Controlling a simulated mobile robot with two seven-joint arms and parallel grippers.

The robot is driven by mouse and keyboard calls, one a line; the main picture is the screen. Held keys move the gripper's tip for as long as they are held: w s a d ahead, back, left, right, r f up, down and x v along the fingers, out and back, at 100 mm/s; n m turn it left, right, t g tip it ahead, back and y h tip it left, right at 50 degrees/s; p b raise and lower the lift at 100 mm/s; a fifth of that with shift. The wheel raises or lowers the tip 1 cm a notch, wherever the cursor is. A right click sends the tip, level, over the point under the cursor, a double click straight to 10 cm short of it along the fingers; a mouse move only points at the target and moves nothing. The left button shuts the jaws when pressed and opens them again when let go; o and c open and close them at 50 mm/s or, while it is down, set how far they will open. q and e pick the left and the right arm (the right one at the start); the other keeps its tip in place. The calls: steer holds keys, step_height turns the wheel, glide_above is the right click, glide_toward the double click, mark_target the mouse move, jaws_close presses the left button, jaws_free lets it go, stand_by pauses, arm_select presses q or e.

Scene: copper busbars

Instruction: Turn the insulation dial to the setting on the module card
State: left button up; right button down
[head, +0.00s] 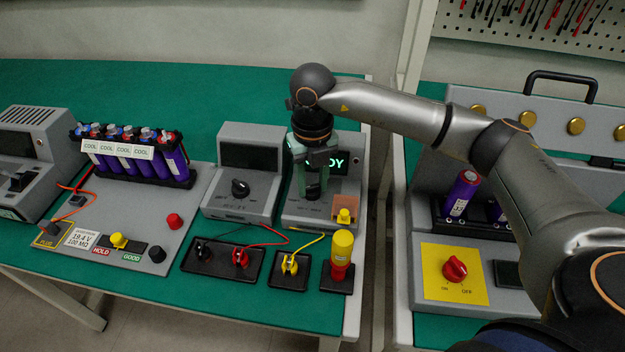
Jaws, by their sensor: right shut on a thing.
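My right gripper (314,190) points down over the grey tester (292,212) with the green lit display (334,162), which reads "...DY" beside the gripper. Its fingers are shut on the dark dial on the tester's top panel; the fingers hide most of the dial and I cannot read its setting. The module card (82,240) is white, reads "19.4 V 100 MΩ", and lies on the grey board at the left. My left gripper is not in view.
A second grey meter (240,160) with a black knob (240,188) stands just left. Purple cells in a rack (182,182) stand farther left. Probe holders (222,262) and a yellow-red lamp (341,255) line the front. A red switch (454,268) is at right.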

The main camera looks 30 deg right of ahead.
mark_target(313, 186)
stand_by(0.3)
steer(key=shift+c, duration=2.3)
jaws_free()
step_height(313, 186, up, 13)
steer(key=p, duration=0.1)
steer(key=shift+f, duration=0.2)
steer(key=shift+f, duration=0.1)
